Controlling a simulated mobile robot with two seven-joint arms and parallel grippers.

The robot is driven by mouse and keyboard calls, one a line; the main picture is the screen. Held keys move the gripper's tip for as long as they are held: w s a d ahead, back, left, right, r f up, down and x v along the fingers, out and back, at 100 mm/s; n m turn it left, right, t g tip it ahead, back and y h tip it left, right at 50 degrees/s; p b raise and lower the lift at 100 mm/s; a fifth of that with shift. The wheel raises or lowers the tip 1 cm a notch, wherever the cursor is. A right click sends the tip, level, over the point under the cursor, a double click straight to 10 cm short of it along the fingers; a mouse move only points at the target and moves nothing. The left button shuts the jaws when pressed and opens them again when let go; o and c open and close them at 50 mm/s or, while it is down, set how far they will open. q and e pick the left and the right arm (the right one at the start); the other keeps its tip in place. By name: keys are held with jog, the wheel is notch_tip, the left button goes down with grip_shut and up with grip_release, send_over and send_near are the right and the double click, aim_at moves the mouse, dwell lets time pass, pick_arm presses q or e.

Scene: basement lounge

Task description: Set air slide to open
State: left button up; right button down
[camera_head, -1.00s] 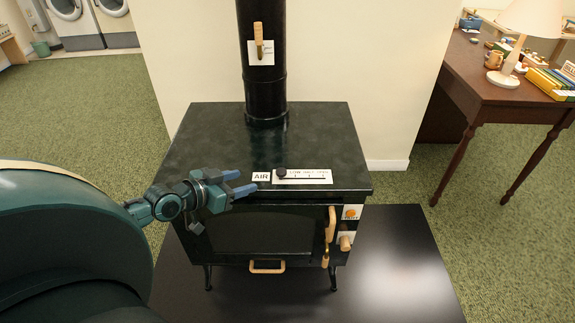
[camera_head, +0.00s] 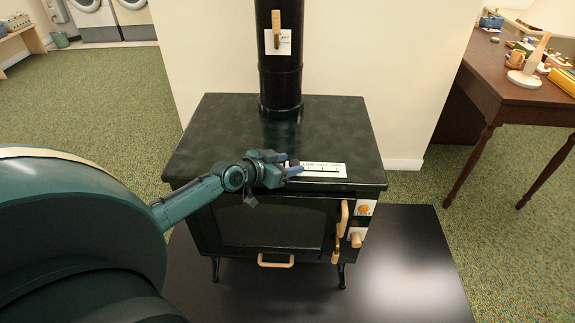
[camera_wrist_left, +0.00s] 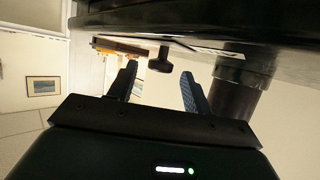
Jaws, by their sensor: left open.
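The air slide's white scale plate (camera_head: 325,170) lies near the front edge of the dark stove top (camera_head: 330,130). Its labels are small; the right part is visible and my gripper covers the left end and the AIR label. My left gripper (camera_head: 293,164) is open at the left end of the scale. The slide's black knob is hidden in the head view. In the left wrist view the small dark knob (camera_wrist_left: 160,61) shows between and just beyond the two spread fingertips (camera_wrist_left: 158,78), with no visible contact. My right gripper is not in view.
The stove pipe (camera_head: 280,75) rises at the back with a wooden-handled lever (camera_head: 276,25). The stove front has a wooden door handle (camera_head: 342,220) and an orange-marked panel (camera_head: 364,208). A wooden desk (camera_head: 510,90) stands at the right. The rest of the stove top is clear.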

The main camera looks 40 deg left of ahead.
pick_arm(q)
jog(key=shift+w, duration=0.1)
jog(key=shift+c, duration=0.2)
grip_shut()
dwell(0.4)
